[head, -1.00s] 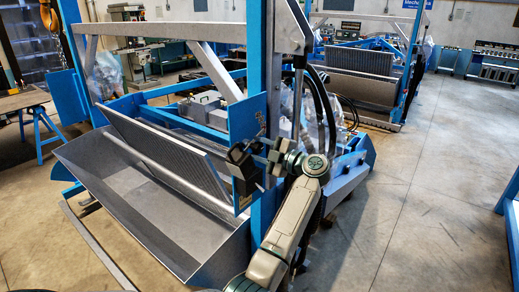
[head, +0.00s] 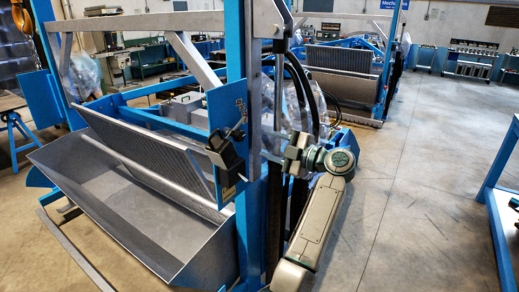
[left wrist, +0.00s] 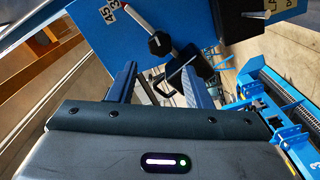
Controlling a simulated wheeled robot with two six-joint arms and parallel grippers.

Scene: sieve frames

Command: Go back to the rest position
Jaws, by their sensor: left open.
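My left gripper (left wrist: 158,72) is open in the left wrist view, its two dark fingers apart. A blue plate (left wrist: 110,32) with scale numbers, a black knob (left wrist: 160,43) and a thin bent black handle (left wrist: 182,73) lie beyond the fingers. The handle shows in the gap between them; I cannot tell whether it touches. In the head view my left arm reaches up beside the blue post (head: 236,60), and its gripper is hard to make out there. The plate (head: 226,105) with a black box (head: 228,152) is left of the post. My right gripper is not in view.
A grey metal trough (head: 120,215) and a perforated sieve panel (head: 150,145) fill the left of the head view. A second sieve machine (head: 340,85) stands behind. A blue bench (head: 497,225) is at the right edge. The concrete floor (head: 425,150) between is open.

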